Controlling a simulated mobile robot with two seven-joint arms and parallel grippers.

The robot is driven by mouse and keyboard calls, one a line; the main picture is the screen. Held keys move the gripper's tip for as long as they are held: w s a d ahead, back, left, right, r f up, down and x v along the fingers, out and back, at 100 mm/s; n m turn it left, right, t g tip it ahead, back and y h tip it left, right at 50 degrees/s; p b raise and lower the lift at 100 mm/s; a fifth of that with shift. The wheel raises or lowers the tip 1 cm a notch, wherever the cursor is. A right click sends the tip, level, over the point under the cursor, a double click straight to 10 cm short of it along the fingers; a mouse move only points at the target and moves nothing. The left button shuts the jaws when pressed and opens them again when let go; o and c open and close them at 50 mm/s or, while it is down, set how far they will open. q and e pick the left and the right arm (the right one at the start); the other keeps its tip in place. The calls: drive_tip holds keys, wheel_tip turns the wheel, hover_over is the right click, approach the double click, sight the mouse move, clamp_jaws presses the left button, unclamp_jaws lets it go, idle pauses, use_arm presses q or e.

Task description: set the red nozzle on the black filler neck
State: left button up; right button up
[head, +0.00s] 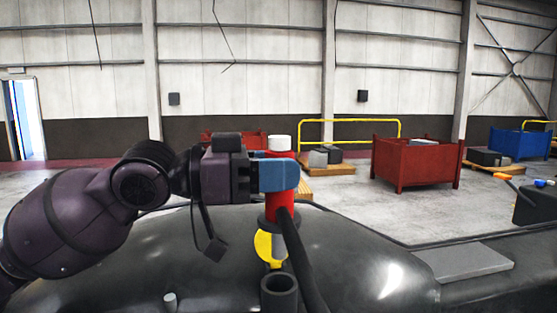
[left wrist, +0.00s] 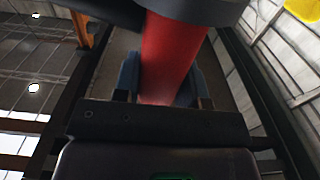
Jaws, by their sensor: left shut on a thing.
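The red nozzle (head: 280,203) is upright, with a white top, a dark collar, a yellow disc and a short grey spout at its lower end. My left gripper (head: 278,175) has blue fingers and is shut on the nozzle's upper body. The left wrist view shows the red body (left wrist: 170,55) between the blue fingers (left wrist: 160,85). The black filler neck (head: 279,298) is an open upright tube at the bottom centre of the head view. The spout appears just above its mouth in the picture; the depth between them is unclear. My right gripper is out of view.
A black hose (head: 300,260) hangs from the nozzle, passing right of the neck. A large glossy dark body (head: 370,260) fills the foreground. A dark box with orange and blue levers (head: 530,205) stands at right. Red bins (head: 416,160) and pallets are far behind.

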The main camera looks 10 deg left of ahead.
sight(279, 207)
use_arm(q)
wheel_tip(279, 207, down, 2)
drive_tip(key=shift+f+b, duration=0.1)
drive_tip(key=shift+b, duration=0.3)
drive_tip(key=shift+f, duration=0.3)
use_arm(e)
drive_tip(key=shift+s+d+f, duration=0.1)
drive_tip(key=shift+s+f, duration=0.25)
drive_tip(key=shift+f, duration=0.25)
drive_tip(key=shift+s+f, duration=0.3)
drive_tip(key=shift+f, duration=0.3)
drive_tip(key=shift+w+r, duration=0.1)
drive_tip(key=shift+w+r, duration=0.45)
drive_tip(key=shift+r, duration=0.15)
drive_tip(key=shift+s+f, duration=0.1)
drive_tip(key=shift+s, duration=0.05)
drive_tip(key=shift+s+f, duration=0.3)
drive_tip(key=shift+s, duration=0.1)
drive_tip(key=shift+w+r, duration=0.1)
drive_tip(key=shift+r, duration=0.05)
